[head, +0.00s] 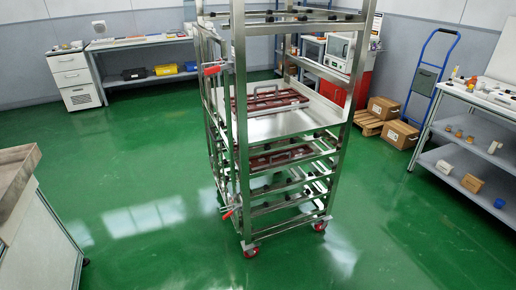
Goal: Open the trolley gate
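A tall steel rack trolley (238,150) stands upright in the middle of the head view on red-wheeled castors. A barred steel frame on its left side (207,95) looks like the gate; it stands close along the uprights, and I cannot tell whether it is latched. A red-handled latch (212,70) sits high on that side, and a second red-handled latch (229,213) sits low. Red-brown trays with metal handles (272,98) lie on shelves inside. Neither of my grippers is in view.
Green floor around the trolley is clear. A grey-topped counter (45,225) is at the left front. A workbench (140,42) and drawer cabinet (73,78) stand at the back left. On the right are cardboard boxes (398,134), a blue hand truck (428,75) and a shelved bench (480,150).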

